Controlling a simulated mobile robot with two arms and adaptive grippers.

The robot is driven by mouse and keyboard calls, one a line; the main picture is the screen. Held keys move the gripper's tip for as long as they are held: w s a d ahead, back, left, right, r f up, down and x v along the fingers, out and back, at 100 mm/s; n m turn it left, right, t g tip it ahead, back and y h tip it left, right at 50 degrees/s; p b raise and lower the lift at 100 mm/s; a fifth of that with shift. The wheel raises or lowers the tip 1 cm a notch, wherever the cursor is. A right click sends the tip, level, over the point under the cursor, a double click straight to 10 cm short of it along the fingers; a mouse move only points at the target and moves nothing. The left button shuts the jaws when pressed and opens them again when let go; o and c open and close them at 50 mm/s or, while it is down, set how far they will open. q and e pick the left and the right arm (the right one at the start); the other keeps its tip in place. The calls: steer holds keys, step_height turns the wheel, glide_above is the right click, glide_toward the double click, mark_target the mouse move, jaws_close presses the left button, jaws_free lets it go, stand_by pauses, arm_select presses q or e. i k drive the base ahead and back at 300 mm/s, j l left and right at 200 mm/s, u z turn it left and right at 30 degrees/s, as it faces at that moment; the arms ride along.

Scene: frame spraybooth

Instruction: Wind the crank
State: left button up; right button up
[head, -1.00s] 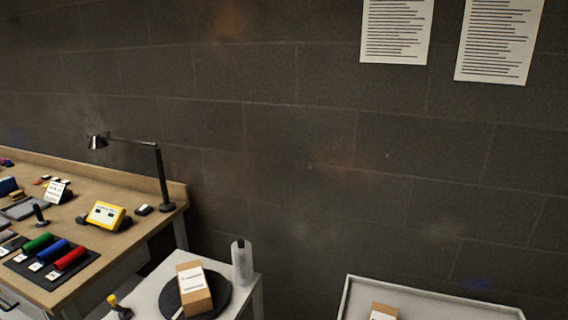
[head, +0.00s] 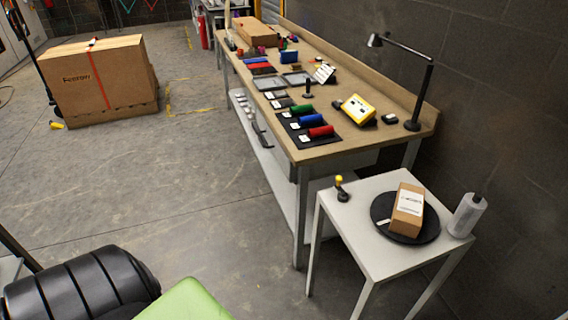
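I cannot make out a crank for certain. A small black piece with a yellow top (head: 340,188) stands at the left corner of a small white table (head: 345,250); it is too small to tell what it is. A round black turntable-like disc (head: 380,208) lies on the same table with a cardboard box (head: 407,211) on it. Neither of my grippers is in view.
A long wooden workbench (head: 345,152) runs along the wall, carrying coloured rolls (head: 311,120), a yellow device (head: 358,109) and a lamp (head: 425,85). A white bottle-like roll (head: 466,215) stands beside the disc. A large carton (head: 100,75) stands far left. Floor between is open.

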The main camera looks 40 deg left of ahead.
mark_target(343, 196)
steer(key=u, duration=0.85)
